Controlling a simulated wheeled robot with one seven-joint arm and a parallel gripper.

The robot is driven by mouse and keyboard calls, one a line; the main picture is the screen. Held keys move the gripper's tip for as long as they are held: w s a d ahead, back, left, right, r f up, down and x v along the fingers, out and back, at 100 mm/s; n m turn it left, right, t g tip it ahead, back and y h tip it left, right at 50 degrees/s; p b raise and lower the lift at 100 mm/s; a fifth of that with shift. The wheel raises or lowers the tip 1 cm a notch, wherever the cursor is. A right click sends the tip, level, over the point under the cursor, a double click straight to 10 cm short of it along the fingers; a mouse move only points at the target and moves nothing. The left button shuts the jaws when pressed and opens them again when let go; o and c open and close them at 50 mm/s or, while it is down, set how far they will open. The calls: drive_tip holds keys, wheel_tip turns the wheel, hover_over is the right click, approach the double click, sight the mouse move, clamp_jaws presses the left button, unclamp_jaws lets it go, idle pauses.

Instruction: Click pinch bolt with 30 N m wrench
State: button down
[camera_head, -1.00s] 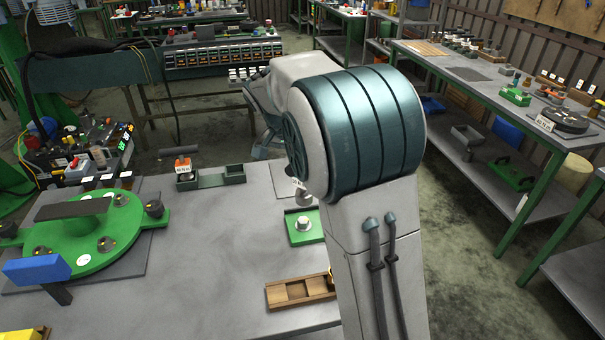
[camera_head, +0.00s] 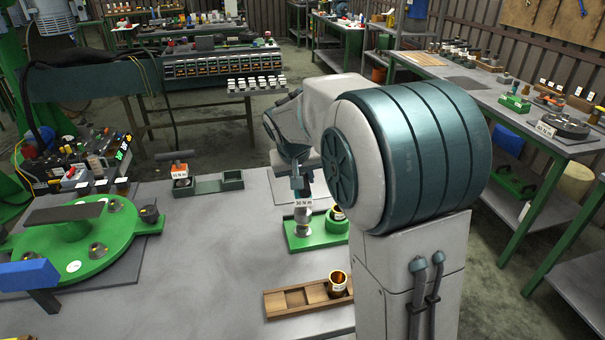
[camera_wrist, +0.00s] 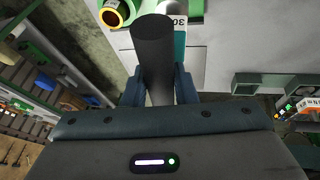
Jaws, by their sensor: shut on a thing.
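My gripper (camera_head: 300,185) points down over the right part of the bench and is shut on a wrench. The wrist view shows its dark round handle (camera_wrist: 153,50) between the fingers. A white label reading 30 N m (camera_head: 303,203) is on the wrench and partly shows in the wrist view (camera_wrist: 178,20). Below the label, a silver part (camera_head: 303,227) stands on a green fixture (camera_head: 300,244). The wrench's lower end is at this part; I cannot tell whether they touch, and the pinch bolt itself is not clearly distinguishable.
A wooden tray (camera_head: 290,301) holding a brass cup (camera_head: 338,282) lies in front. A green round fixture (camera_head: 95,255) is at left.

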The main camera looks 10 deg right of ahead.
drive_tip(key=n+y+p, duration=0.1)
drive_tip(key=n, duration=0.2)
drive_tip(key=shift+n+t, duration=0.3)
drive_tip(key=n+y, duration=0.1)
drive_tip(key=n, duration=0.1)
drive_tip(key=n+y, duration=0.1)
drive_tip(key=shift+f+n, duration=0.3)
drive_tip(key=shift+n, duration=0.1)
drive_tip(key=n+b, duration=0.1)
drive_tip(key=n+y+b, duration=0.1)
drive_tip(key=n, duration=0.1)
drive_tip(key=n+y+b, duration=0.1)
drive_tip(key=n, duration=0.1)
drive_tip(key=shift+f+b, duration=0.3)
drive_tip(key=shift+b, duration=0.1)
drive_tip(key=n+g+b, duration=0.1)
drive_tip(key=n, duration=0.1)
drive_tip(key=n+g+y, duration=0.1)
drive_tip(key=n, duration=0.2)
drive_tip(key=shift+y+b, duration=0.3)
drive_tip(key=shift+b, duration=0.05)
drive_tip(key=shift+s+f+b, duration=0.1)
drive_tip(key=shift+f+b, duration=0.05)
drive_tip(key=shift+b, duration=0.15)
